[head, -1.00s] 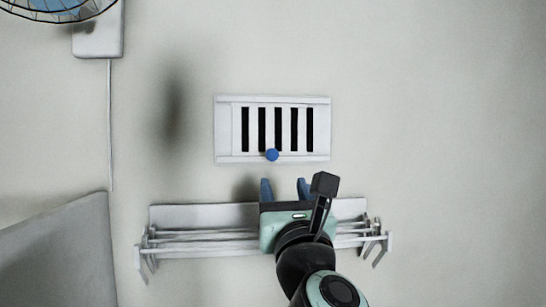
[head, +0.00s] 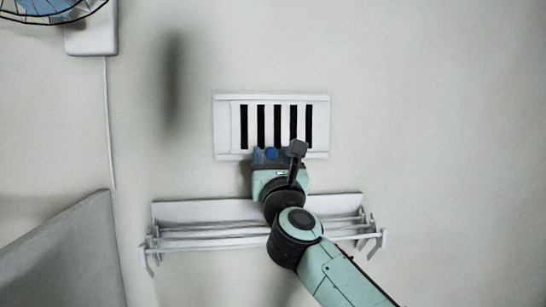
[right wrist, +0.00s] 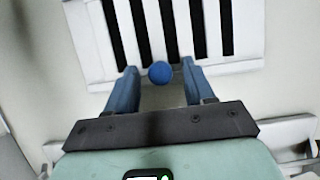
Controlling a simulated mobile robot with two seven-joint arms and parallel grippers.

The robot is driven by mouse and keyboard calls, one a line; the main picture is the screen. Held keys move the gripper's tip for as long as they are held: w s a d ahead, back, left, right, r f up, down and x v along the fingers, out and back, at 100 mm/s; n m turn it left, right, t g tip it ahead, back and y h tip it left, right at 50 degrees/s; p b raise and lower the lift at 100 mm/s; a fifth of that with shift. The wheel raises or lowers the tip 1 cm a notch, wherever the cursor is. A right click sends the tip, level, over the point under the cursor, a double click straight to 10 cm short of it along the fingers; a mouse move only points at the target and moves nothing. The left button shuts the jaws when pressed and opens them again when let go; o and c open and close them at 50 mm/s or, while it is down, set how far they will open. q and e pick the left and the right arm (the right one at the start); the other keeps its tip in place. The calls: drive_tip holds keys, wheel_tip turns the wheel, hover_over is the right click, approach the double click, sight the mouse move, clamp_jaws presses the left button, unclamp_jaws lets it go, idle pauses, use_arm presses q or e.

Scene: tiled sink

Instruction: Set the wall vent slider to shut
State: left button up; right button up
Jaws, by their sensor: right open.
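The white wall vent (head: 270,100) is mounted on the wall in the middle of the head view. Its dark vertical slots show, so it stands open. A round blue knob (head: 271,154) sits at the lower edge of the vent, a little left of its middle. It also shows in the right wrist view (right wrist: 160,72). My right gripper (head: 272,156) is at the vent's lower edge. Its two blue fingers are open, one on each side of the knob, and the wrist view shows gaps between the knob and the fingers (right wrist: 160,80). My left gripper is not in view.
A white wall rack with rails (head: 190,212) is below the vent, behind my right arm. A caged fan (head: 50,10) and its white wall box (head: 92,38) are at the top left. A grey panel (head: 65,255) is at the lower left. The wall right of the vent is clear.

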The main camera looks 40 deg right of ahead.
clamp_jaws()
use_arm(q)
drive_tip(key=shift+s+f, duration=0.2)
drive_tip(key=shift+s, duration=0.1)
use_arm(e)
drive_tip(key=shift+s+d, duration=0.3)
drive_tip(key=shift+d, duration=0.2)
drive_tip(key=shift+s+d, duration=0.25)
drive_tip(key=shift+d, duration=0.2)
drive_tip(key=shift+c, duration=0.8)
unclamp_jaws()
drive_tip(key=shift+o, duration=0.8)
drive_tip(key=shift+d, duration=0.15)
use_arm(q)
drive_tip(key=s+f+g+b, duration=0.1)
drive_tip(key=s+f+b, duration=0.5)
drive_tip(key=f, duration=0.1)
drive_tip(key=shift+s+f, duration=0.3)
use_arm(e)
drive_tip(key=v, duration=1.3)
drive_tip(key=shift+s, duration=0.15)
